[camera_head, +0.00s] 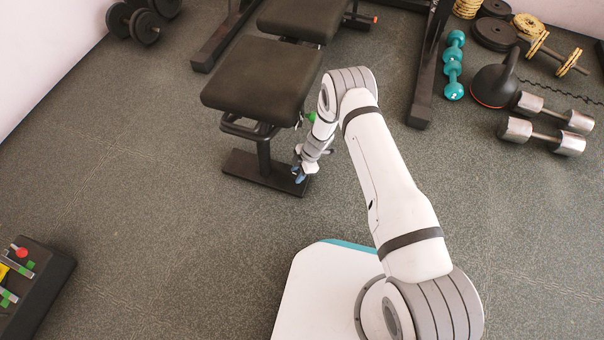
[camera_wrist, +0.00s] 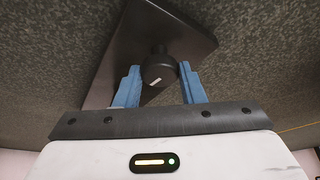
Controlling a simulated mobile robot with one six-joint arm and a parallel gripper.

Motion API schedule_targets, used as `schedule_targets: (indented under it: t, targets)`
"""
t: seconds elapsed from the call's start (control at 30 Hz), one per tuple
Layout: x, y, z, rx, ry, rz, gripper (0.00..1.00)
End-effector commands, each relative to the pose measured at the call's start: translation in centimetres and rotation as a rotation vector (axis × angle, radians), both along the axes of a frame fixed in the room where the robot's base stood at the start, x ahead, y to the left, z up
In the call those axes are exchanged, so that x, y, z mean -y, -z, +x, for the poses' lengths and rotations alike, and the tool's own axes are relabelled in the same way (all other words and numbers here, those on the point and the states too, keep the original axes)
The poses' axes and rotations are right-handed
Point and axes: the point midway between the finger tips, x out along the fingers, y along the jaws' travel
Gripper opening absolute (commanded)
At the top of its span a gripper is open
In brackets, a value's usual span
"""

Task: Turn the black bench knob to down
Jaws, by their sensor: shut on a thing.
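The black bench knob (camera_wrist: 162,70) shows in the wrist view as a short dark cylinder with a white mark on its face. It stands out from a dark plate (camera_wrist: 190,28). My gripper's two blue fingers (camera_wrist: 159,76) are on either side of the knob and shut on it. In the head view my gripper (camera_head: 299,172) is low beside the foot of the black bench (camera_head: 262,78). The knob cannot be made out there.
A weight rack post (camera_head: 425,90) stands right of the bench. Teal dumbbells (camera_head: 453,65), a kettlebell (camera_head: 494,84) and chrome dumbbells (camera_head: 542,136) lie at the right. A black box with coloured controls (camera_head: 40,285) is at lower left.

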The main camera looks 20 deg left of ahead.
Motion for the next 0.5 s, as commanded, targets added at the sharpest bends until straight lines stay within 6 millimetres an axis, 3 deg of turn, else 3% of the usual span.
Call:
schedule_targets:
  t: [0.4, 0.43, 0.5]
  targets:
    - [-0.28, -0.16, -0.05, -0.002, -0.009, 0.004, 0.13]
    - [-0.27, -0.17, -0.05, -0.002, -0.009, 0.004, 0.37]
    - [-0.25, -0.16, -0.03, -0.001, -0.009, 0.003, 0.42]
